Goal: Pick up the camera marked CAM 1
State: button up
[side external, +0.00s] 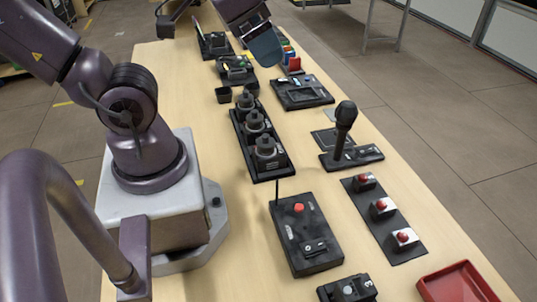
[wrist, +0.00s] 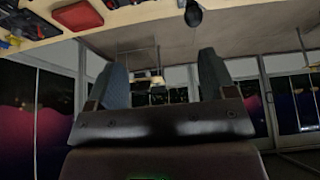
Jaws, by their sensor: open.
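Three dark, round-topped devices that look like cameras stand in a row on a black base (side external: 277,174): a near one (side external: 267,152), a middle one (side external: 255,124) and a far one (side external: 245,101). Their markings are too small to read, so I cannot tell which is CAM 1. My gripper (side external: 266,50) is at the top of the side view, beyond the row and above the table's far part. In the wrist view my gripper (wrist: 163,80) has its two fingers wide apart, with nothing between them. I cannot make out the cameras in the wrist view.
A black box with a red button (side external: 306,238), a strip of red buttons (side external: 381,208) and a red tray (side external: 458,287) are nearer. Flat panels (side external: 302,91) lie farther back.

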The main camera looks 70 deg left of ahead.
jog(key=shift+f, duration=0.1)
jog(key=m+t+y, duration=0.1)
jog(key=m+y, duration=1.6)
jog(key=m, duration=0.5)
send_near(265, 149)
jog(key=shift+v, duration=1.05)
jog(key=shift+s+a+m, duration=0.1)
jog(key=shift+a+m, duration=0.15)
jog(key=shift+m, duration=0.05)
jog(key=x, duration=1.2)
jog(key=shift+w+a+f, duration=0.15)
jog(key=shift+w+a, duration=0.05)
jog(key=c, duration=1.3)
jog(key=shift+c, duration=0.4)
